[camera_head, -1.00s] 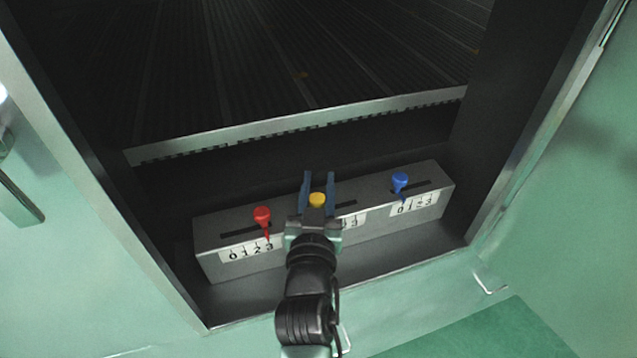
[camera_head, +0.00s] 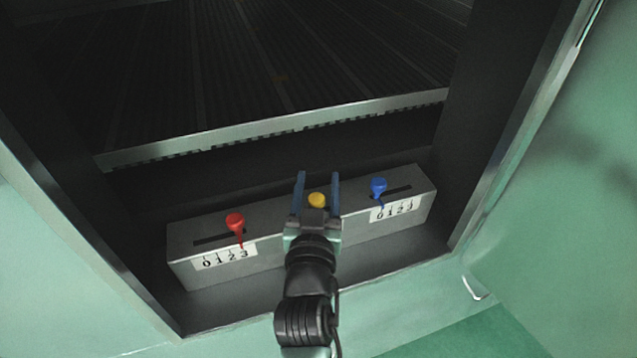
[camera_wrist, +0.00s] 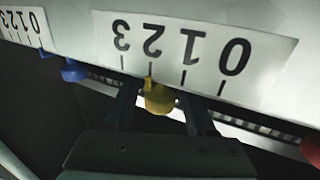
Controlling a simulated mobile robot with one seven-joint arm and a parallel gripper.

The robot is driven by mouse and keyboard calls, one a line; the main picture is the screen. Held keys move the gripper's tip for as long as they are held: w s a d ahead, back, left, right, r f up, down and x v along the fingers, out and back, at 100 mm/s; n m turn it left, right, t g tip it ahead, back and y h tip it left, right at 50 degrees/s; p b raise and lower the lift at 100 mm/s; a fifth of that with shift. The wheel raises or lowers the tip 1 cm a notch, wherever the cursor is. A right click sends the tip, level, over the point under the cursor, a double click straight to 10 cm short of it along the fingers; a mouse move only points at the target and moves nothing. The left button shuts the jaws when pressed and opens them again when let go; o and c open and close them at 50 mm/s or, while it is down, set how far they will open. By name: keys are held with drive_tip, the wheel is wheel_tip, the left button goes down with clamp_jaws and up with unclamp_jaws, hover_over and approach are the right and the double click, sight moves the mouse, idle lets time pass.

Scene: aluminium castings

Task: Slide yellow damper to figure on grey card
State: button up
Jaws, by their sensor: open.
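The yellow damper (camera_head: 317,200) is a round knob on the middle slot of a grey block (camera_head: 275,215). In the wrist view the yellow damper (camera_wrist: 159,98) has its pointer at about the tick for 2 on an upside-down white 0-to-3 scale (camera_wrist: 205,58). My gripper (camera_head: 317,180) is open, with one blue finger on each side of the knob and a gap to each. In the wrist view my gripper (camera_wrist: 160,108) also straddles the knob. In the head view my wrist hides the middle scale. I see no grey card.
A red damper (camera_head: 235,221) stands to the left, near 2 to 3 on its scale. A blue damper (camera_head: 379,186) stands to the right, near 0. The block sits inside a dark opening with a metal frame (camera_head: 455,228) on the right.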

drive_tip(key=shift+o, duration=0.2)
drive_tip(key=s+a+b, duration=0.1)
drive_tip(key=s, duration=1.2)
idle(0.4)
